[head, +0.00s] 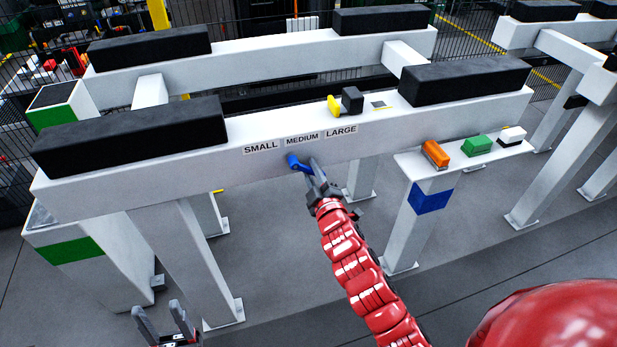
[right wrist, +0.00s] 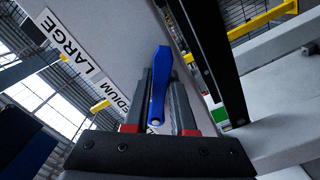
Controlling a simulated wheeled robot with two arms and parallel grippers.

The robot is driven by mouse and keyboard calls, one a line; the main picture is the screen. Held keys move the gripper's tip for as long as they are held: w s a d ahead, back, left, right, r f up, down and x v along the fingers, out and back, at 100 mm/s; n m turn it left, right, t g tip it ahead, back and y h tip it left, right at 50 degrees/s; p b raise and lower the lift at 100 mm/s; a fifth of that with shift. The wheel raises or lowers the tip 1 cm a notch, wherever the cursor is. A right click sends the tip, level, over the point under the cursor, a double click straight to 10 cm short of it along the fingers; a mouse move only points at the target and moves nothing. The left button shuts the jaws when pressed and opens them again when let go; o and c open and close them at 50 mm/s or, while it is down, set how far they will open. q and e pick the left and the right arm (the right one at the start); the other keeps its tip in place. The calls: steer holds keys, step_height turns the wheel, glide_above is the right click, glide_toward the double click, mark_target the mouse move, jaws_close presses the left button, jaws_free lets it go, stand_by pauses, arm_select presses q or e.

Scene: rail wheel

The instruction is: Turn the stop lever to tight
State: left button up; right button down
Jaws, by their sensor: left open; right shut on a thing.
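The blue lever (head: 294,162) sits on the front face of the white beam (head: 250,170), just below the MEDIUM label. Its free end points to the right and slightly down in the head view. My right gripper (head: 311,176) is shut on the lever's free end. In the right wrist view the blue lever (right wrist: 160,80) lies between the two fingers of the right gripper (right wrist: 160,100). No label reading "tight" is legible. My left gripper (head: 164,322) is open and empty at the lower left, well away from the lever.
Black pads (head: 130,135) lie on the beams. A yellow piece (head: 334,105) and a dark block (head: 352,99) stand on the front beam. A side shelf (head: 430,168) carries orange (head: 436,153), green (head: 477,146) and white-black (head: 511,136) blocks. White legs stand below the beam.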

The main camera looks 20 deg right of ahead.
mark_target(311, 152)
steer(key=r+n, duration=0.1)
steer(key=n, duration=0.2)
steer(key=shift+d+r+n, duration=0.35)
steer(key=shift+d+n, duration=0.05)
steer(key=shift+d+r+n+p, duration=0.15)
steer(key=shift+r+n, duration=0.25)
steer(key=shift+n, duration=0.45)
steer(key=shift+r+n+p, duration=0.15)
steer(key=shift+r+n, duration=0.2)
steer(key=shift+n, duration=0.5)
steer(key=shift+r, duration=0.1)
steer(key=c, duration=0.8)
jaws_free()
steer(key=shift+o, duration=0.2)
